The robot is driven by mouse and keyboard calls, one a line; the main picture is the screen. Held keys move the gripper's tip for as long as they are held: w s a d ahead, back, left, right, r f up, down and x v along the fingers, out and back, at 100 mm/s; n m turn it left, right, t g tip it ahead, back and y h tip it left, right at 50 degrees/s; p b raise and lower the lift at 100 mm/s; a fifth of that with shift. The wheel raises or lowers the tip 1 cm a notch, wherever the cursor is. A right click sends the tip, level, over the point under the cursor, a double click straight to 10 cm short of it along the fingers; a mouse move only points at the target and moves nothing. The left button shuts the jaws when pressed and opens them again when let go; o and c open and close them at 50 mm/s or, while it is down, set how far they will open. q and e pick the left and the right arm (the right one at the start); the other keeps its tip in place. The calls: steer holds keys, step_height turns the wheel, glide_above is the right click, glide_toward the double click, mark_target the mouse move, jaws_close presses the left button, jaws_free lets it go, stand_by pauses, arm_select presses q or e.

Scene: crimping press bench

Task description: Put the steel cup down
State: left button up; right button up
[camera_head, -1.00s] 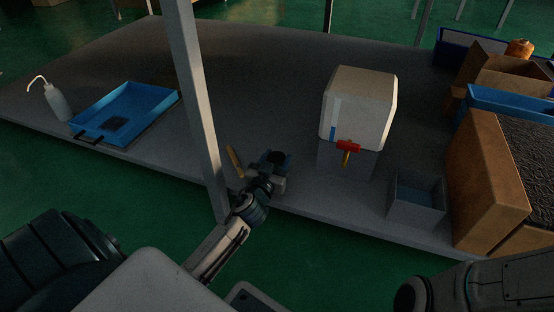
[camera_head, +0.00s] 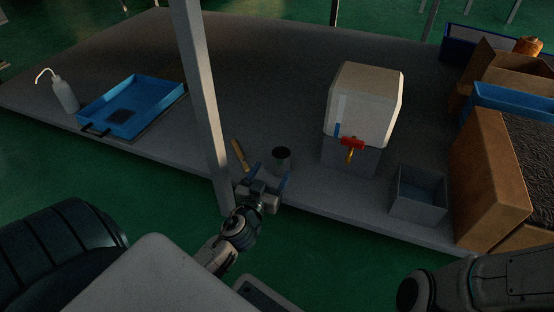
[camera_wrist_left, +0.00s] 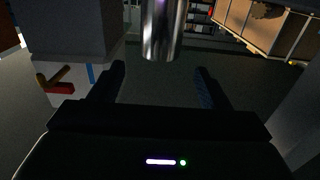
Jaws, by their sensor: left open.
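The steel cup (camera_head: 281,158) stands upright on the grey bench near its front edge, its dark open mouth facing up. My left gripper (camera_head: 268,175) is open and empty just in front of the cup, on the near side. In the left wrist view the shiny cup (camera_wrist_left: 163,32) is cut off by the top edge. There it lies beyond the open fingertips (camera_wrist_left: 159,72), between their lines and apart from both. My right gripper is out of view; only part of my right arm shows at the bottom right.
A wooden-coloured stick (camera_head: 239,154) and a grey post (camera_head: 202,95) are close on the left. A grey bin (camera_head: 419,190) stands at right, a blue tray (camera_head: 135,105) far left.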

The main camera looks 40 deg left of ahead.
arm_select(q)
steer(key=v, duration=0.3)
steer(key=shift+s, duration=0.25)
